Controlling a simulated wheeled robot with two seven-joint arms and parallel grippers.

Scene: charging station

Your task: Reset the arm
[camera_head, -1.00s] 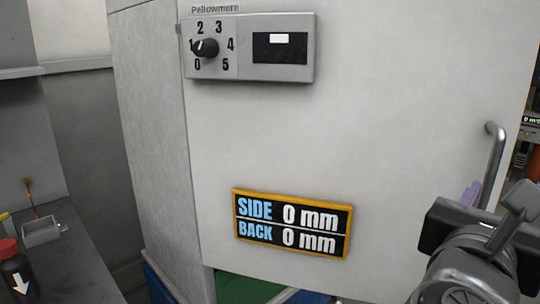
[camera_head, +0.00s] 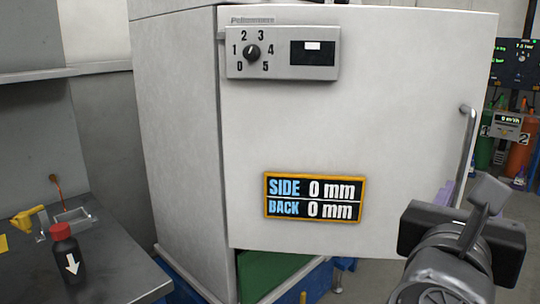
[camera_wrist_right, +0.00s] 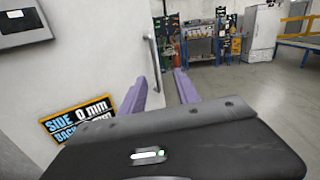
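My right arm comes in at the lower right of the head view, and its gripper (camera_head: 447,193) is mostly hidden behind its own wrist. The handle also shows in the wrist view (camera_wrist_right: 153,62). I cannot tell how far the fingers are from the door. My left gripper is in neither view.
The cabinet (camera_head: 400,100) has a knob (camera_head: 252,52) marked 0 to 5 and a sign (camera_head: 314,197) reading SIDE 0 mm, BACK 0 mm. A dark bottle (camera_head: 68,255) with a red cap stands on the left bench (camera_head: 115,265). Open floor (camera_wrist_right: 235,85) lies right of the cabinet.

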